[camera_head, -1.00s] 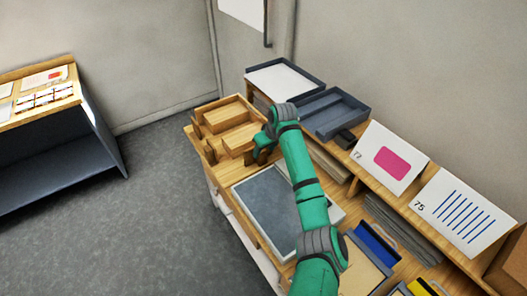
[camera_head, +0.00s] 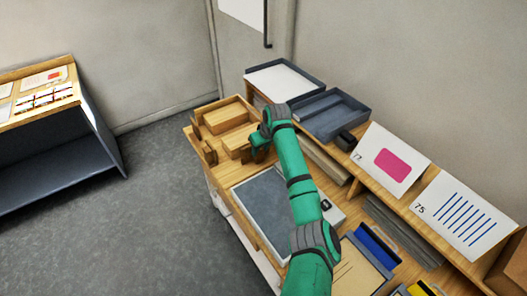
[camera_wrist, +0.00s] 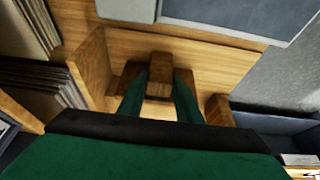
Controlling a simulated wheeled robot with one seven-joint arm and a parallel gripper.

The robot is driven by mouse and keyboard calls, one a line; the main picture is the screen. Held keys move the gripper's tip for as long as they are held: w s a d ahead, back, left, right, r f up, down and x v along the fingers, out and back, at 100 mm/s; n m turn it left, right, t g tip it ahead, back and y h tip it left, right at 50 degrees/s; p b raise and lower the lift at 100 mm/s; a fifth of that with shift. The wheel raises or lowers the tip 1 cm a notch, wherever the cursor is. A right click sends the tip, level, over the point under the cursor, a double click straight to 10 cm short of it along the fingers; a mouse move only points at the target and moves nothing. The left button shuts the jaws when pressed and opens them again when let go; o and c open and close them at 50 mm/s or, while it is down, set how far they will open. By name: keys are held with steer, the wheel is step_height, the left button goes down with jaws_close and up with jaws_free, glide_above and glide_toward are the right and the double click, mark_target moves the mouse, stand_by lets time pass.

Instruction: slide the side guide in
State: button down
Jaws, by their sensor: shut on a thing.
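My gripper (camera_head: 258,152) is low over the far end of the wooden table, beside a wooden tray-like frame (camera_head: 212,134). In the wrist view my gripper (camera_wrist: 160,92) has its two green fingers closed on a wooden block, which I take to be the side guide (camera_wrist: 159,73). The block stands upright on the light wood surface between the fingers. A taller wooden wall (camera_wrist: 90,64) stands to its left, and a short wooden post (camera_wrist: 218,109) to its right. In the head view my gripper hides most of the guide.
A grey panel (camera_head: 262,205) lies on the table on the near side. Dark trays (camera_head: 335,112) and cards on stands (camera_head: 390,160) line the raised shelf on the right. Stacked boards (camera_wrist: 35,82) show left in the wrist view. A second table (camera_head: 50,150) stands far left across open floor.

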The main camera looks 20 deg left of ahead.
steer(key=shift+w+a+r, duration=0.1)
steer(key=shift+w+a, duration=0.9)
steer(key=shift+a, duration=0.05)
steer(key=c, duration=1.3)
jaws_free()
steer(key=shift+s+a, duration=0.1)
steer(key=shift+a, duration=0.1)
steer(key=shift+d+r, duration=0.2)
steer(key=shift+r, duration=0.05)
steer(key=v, duration=1)
steer(key=shift+s, duration=0.1)
steer(key=shift+d, duration=0.2)
